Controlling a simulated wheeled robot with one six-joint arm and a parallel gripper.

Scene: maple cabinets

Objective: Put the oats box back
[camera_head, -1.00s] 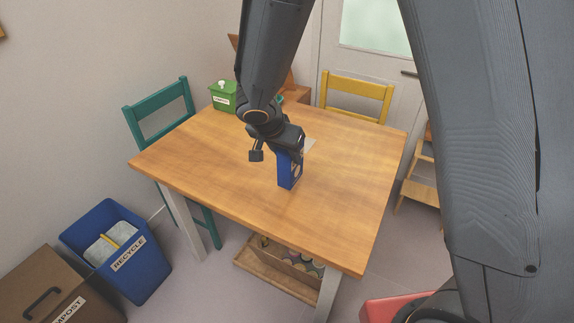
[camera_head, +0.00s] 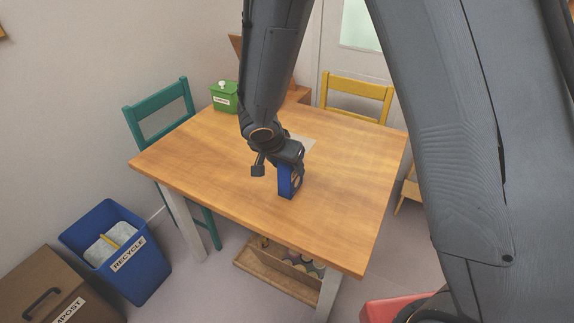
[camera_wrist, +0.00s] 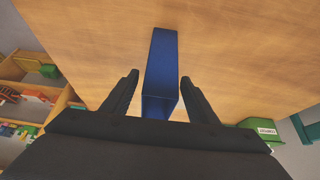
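A blue box (camera_head: 287,181), which I take for the oats box, stands upright on the wooden table, right of the table's middle-left area. Its front label is too small to read. My gripper (camera_head: 278,166) is over the box from above and hides its upper part. In the wrist view the blue box (camera_wrist: 162,75) lies between the two fingers of my gripper (camera_wrist: 158,78). The fingers are apart, with a clear gap on the left side and a narrow one on the right.
The wooden table (camera_head: 220,150) is mostly bare, with a pale flat sheet (camera_head: 304,143) behind the box. A teal chair (camera_head: 160,110) and a yellow chair (camera_head: 356,97) border the table. A wooden crate (camera_head: 280,270) is beneath it.

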